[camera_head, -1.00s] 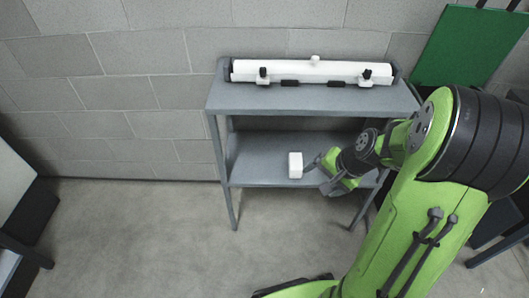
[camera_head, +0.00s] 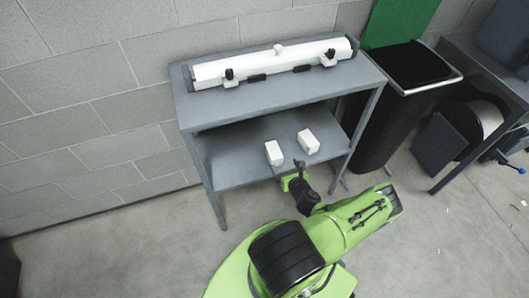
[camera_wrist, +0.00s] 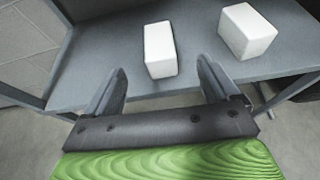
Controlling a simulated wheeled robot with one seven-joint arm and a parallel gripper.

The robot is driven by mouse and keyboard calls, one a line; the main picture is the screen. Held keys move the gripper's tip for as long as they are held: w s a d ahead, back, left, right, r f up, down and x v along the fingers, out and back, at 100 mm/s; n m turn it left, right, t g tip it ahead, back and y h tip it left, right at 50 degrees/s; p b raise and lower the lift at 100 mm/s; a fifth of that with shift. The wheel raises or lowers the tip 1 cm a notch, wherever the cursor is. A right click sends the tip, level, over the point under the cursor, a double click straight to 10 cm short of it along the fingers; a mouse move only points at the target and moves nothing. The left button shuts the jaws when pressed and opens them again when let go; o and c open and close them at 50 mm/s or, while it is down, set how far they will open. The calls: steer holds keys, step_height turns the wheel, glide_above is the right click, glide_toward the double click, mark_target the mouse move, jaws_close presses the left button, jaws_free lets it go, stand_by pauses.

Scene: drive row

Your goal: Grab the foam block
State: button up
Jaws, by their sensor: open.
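Two plain white blocks lie on the lower shelf; I cannot tell by looks which is the foam block. The left block (camera_head: 274,153) is near the shelf's front edge, and the right block (camera_head: 308,142) is a little apart from it. My gripper (camera_head: 288,169) is open and empty at the front of the shelf. In the wrist view, the left block (camera_wrist: 160,50) is ahead of the gap between my fingers (camera_wrist: 161,70), not between them. The right block (camera_wrist: 247,32) is beyond and to the right of the right finger.
The grey two-level shelf (camera_head: 225,160) has a top board (camera_head: 290,88) over the blocks, bearing a long white roller device (camera_head: 270,65). A black bin (camera_head: 390,130) stands right of the shelf. A workbench (camera_head: 480,75) is at far right. Floor in front is open.

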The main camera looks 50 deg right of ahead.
mark_target(274, 151)
steer(key=b+x, duration=0.1)
steer(key=x, duration=0.3)
steer(key=b+x, duration=0.2)
steer(key=x, duration=0.3)
steer(key=b+x, duration=0.2)
steer(key=x, duration=0.2)
steer(key=shift+w+a+f, duration=0.1)
steer(key=shift+w+f, duration=0.15)
steer(key=shift+f, duration=0.25)
steer(key=shift+r, duration=0.15)
steer(key=c, duration=1)
step_height(274, 151, up, 10)
steer(key=p, duration=0.4)
steer(key=shift+p, duration=0.35)
steer(key=shift+c, duration=0.2)
